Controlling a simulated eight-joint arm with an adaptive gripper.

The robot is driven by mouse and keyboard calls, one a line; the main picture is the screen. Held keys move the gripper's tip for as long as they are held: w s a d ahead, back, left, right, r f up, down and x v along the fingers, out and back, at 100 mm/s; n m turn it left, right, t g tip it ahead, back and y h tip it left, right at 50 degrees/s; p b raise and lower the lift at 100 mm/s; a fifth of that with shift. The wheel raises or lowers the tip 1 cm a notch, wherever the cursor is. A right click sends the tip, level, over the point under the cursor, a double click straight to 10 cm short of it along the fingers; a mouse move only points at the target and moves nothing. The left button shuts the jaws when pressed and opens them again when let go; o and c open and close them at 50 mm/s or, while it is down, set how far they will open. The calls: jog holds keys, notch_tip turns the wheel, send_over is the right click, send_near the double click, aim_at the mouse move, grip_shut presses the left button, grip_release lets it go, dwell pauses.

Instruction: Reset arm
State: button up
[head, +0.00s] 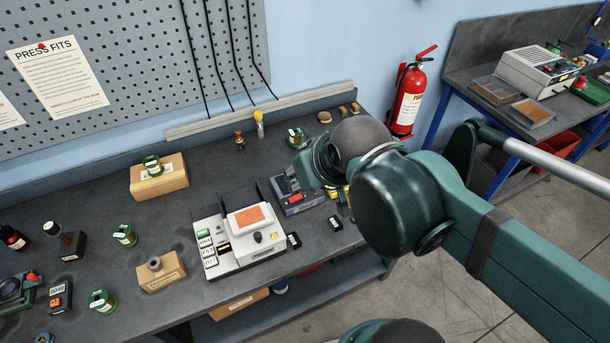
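My dark green arm reaches in from the right in the head view, over the right end of the grey bench (100,200). Its rounded links hide part of the bench behind them. I cannot make out my gripper's fingers, which are hidden behind the arm or outside the picture. No object is visibly held.
A white device with an orange pad (250,218) stands below and left of the arm. A grey unit with a red button (297,199) is partly under the arm. A fire extinguisher (408,95) hangs behind.

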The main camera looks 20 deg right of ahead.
dwell(0.3)
notch_tip(320, 180, down, 6)
jog(key=b, duration=0.6)
dwell(1.1)
